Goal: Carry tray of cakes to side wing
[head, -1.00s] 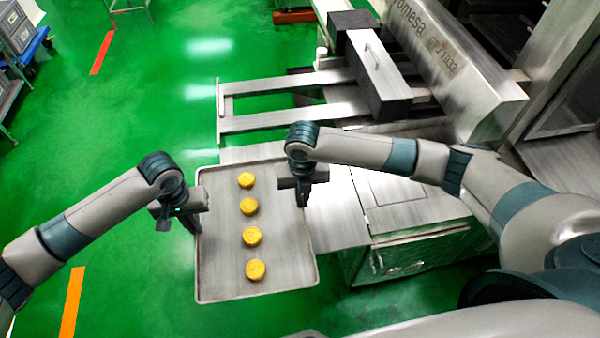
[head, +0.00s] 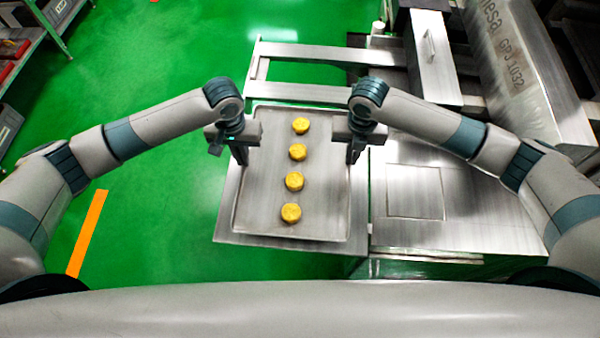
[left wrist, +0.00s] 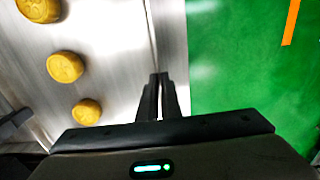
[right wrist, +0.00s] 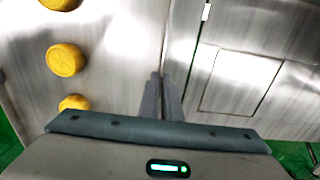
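A grey metal tray (head: 265,215) with a raised rim holds several round yellow cakes in a line, such as the nearest cake (head: 291,213). My left gripper (head: 240,155) is shut on the tray's left rim. My right gripper (head: 354,152) is shut on its right rim. Both wrist views show narrow, nearly closed fingers at the rim (left wrist: 158,95) (right wrist: 162,97). The tray is over the flat metal side wing (head: 228,230), whose edges show past its left, front and right sides. I cannot tell whether the tray touches the wing.
The machine's metal deck (head: 440,225) lies to the right, beside the wing. A rail frame (head: 305,50) and the machine body (head: 505,65) stand behind. Green floor (head: 160,200) is open to the left. Racks (head: 40,30) stand at the far left.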

